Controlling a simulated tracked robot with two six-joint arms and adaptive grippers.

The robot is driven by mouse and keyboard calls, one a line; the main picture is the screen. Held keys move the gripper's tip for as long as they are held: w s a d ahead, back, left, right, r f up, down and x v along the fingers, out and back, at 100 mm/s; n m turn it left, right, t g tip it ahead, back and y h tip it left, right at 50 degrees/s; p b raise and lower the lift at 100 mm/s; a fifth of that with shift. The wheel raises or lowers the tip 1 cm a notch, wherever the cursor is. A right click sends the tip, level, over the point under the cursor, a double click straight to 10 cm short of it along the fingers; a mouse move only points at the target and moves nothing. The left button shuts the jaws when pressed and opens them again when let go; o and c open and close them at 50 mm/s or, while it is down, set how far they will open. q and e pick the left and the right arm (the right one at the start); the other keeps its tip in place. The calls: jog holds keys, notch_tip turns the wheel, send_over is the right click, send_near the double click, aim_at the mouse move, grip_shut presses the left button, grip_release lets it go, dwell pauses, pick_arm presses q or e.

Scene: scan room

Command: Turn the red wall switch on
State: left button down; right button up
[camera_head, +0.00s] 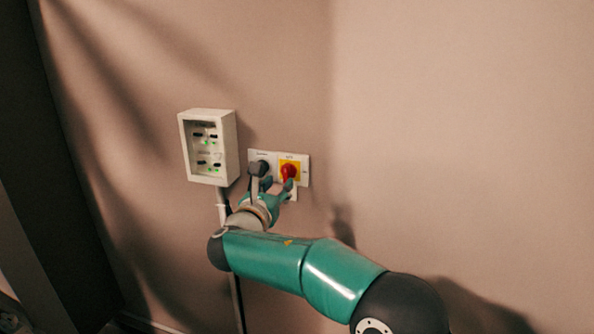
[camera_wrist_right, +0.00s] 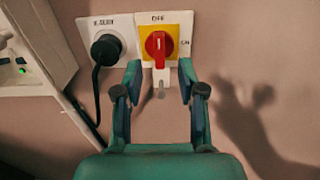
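The red switch is a rotary knob (camera_head: 289,171) on a yellow plate on the wall. In the right wrist view the red knob (camera_wrist_right: 158,47) has its handle upright, in line with the OFF label above it; ON is marked at the right. My right gripper (camera_head: 277,186) is at the wall just below the switch. In the right wrist view the gripper (camera_wrist_right: 159,78) is open, with one finger on each side of the handle's lower end and visible gaps to it. I cannot tell whether the fingertips touch the plate. My left gripper is not in view.
A black plug (camera_wrist_right: 105,49) with a cable sits in a white socket plate (camera_wrist_right: 122,22) just left of the switch. A white box (camera_head: 229,150) with green lights is mounted further left. The wall to the right is bare.

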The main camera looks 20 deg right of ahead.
aim_at(286, 175)
jog(key=shift+p+x, duration=0.55)
jog(key=shift+x, duration=2.05)
